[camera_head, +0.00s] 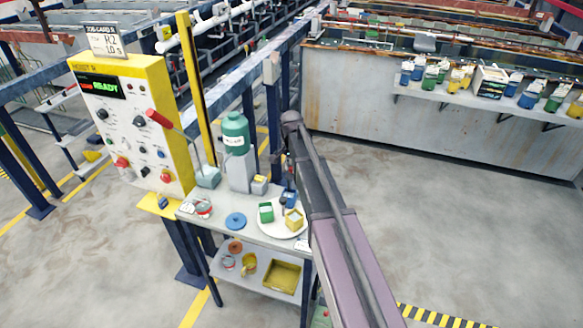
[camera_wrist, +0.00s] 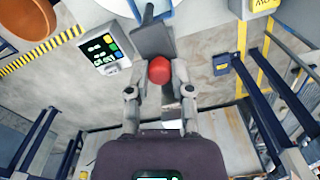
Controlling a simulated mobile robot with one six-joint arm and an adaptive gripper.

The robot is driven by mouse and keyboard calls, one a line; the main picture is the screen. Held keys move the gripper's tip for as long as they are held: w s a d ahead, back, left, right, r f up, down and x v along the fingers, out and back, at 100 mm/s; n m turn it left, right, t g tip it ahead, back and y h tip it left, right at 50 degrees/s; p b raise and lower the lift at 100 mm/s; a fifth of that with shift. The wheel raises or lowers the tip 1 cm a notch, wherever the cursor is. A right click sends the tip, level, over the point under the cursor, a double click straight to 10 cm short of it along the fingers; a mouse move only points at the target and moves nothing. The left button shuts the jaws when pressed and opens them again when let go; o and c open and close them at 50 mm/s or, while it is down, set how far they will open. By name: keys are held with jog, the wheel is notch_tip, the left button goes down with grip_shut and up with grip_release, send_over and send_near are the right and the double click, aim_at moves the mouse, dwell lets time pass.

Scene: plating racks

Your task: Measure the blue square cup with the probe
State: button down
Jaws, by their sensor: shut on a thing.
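My gripper (camera_wrist: 158,75) is shut on a red rounded knob (camera_wrist: 159,71), seen between its fingertips in the wrist view. A dark grey piece (camera_wrist: 153,40) lies just beyond the knob; I cannot tell if they are joined or if this is the probe. In the head view, a small dark blue thing (camera_head: 290,195) shows below the arm's end, at the back of the white round plate (camera_head: 270,229); its shape is unclear. On the plate are a green square cup (camera_head: 266,212) and a yellow one (camera_head: 293,219). A blue cup (camera_head: 407,73) stands on the far wall shelf.
A yellow control panel (camera_head: 135,125) stands left. A white panel with coloured squares (camera_wrist: 104,50) is near my gripper.

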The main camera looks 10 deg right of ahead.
jog(key=shift+r, duration=0.5)
jog(key=shift+w, duration=0.15)
jog(key=c, duration=1)
grip_release()
jog(key=o, duration=0.5)
jog(key=shift+f, duration=0.15)
